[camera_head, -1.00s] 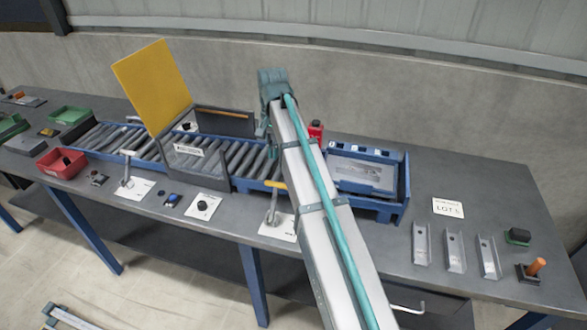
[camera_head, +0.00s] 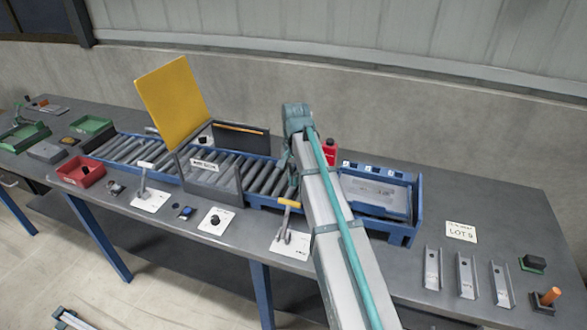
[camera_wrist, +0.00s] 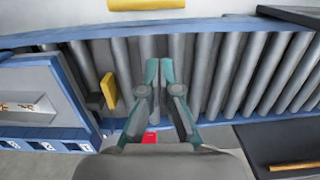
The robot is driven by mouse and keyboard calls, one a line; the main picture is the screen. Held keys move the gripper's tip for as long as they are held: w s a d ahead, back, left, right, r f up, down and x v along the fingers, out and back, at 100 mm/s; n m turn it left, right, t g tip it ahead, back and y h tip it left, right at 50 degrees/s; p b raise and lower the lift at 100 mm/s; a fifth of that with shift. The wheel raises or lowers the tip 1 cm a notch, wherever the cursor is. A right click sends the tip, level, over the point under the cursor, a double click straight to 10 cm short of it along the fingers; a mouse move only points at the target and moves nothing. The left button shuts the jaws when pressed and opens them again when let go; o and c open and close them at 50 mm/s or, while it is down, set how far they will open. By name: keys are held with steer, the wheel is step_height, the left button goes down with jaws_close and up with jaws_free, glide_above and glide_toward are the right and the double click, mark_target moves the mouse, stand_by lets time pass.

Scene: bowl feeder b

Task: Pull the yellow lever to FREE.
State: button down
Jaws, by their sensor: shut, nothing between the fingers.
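The yellow-handled lever (camera_head: 291,204) stands on a white plate (camera_head: 297,245) at the table's front edge, just left of my arm in the head view. Its grey shank rises from the plate; I cannot read the plate's marks. A yellow bar at the top edge of the wrist view (camera_wrist: 146,4) looks like its handle. My gripper (camera_wrist: 159,72) is shut and empty, its teal fingers above the conveyor rollers, apart from the handle. In the head view my gripper is mostly hidden by my arm.
A roller conveyor (camera_head: 125,150) runs behind the lever, with a raised yellow panel (camera_head: 172,98) over it. A blue-framed tray (camera_head: 385,200) and red bottle (camera_head: 330,150) stand right of my arm. A small yellow block (camera_wrist: 109,90) sits at the rollers' end in the wrist view.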

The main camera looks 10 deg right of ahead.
mark_target(286, 219)
steer(key=f, duration=0.2)
steer(key=f+p, duration=0.1)
steer(key=f, duration=0.1)
steer(key=shift+s+a+f, duration=0.1)
steer(key=shift+s+f, duration=0.1)
steer(key=shift+s+a+r+p, duration=0.35)
steer(key=shift+s+a+p, duration=0.15)
steer(key=shift+s, duration=0.25)
steer(key=shift+s+a+r+p, duration=0.3)
steer(key=shift+s+a+p, duration=0.2)
steer(key=shift+s, duration=0.25)
